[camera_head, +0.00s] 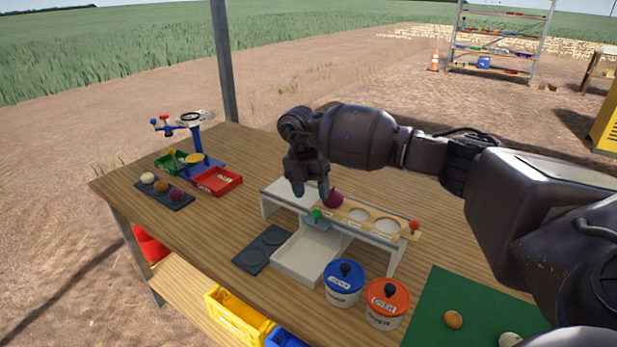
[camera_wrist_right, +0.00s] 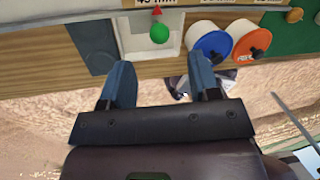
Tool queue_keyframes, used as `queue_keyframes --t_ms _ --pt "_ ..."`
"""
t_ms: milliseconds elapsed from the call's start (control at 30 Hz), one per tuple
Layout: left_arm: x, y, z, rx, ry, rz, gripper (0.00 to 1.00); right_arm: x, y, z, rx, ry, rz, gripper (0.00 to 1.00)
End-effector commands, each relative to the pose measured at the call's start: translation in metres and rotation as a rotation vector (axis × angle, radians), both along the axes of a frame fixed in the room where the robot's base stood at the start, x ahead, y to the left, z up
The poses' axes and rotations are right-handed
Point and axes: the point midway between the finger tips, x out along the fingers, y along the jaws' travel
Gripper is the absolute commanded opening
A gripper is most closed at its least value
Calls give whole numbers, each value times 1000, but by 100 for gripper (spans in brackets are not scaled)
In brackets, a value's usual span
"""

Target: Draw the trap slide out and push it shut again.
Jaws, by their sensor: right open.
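The trap slide shows as a small grey-blue plate (camera_head: 318,225) at the front of the white stand (camera_head: 266,205), with a green round knob (camera_head: 316,214). In the right wrist view the knob (camera_wrist_right: 159,33) lies above the white bin, beyond and roughly between my fingertips. My right gripper (camera_head: 311,190) points down close behind the knob in the head view. Its blue fingers (camera_wrist_right: 160,65) are spread in the wrist view with nothing between them. Whether a finger touches the knob cannot be told. My left gripper is not in view.
A purple onion (camera_head: 333,198) sits on the wooden board with holes (camera_head: 373,216). A white bin (camera_head: 298,258) stands below the slide. Blue-lidded (camera_head: 344,280) and orange-lidded (camera_head: 387,300) pots stand at right. A dark two-ring plate (camera_head: 262,248) lies left.

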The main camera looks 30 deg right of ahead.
Motion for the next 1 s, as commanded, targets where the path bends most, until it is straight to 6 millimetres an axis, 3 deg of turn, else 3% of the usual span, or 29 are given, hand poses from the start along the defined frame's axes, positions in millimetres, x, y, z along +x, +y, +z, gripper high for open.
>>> queue_keyframes --t_ms 200,400,867,1000 --pt "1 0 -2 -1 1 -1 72 -6 -4 -36 0 4 0 56" --pt "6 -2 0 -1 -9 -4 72 -10 -6 -57 1 3 0 56" --pt "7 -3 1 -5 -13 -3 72 -11 -7 -65 1 -1 0 56" --pt "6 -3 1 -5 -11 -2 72 -11 -7 -65 0 0 0 37"
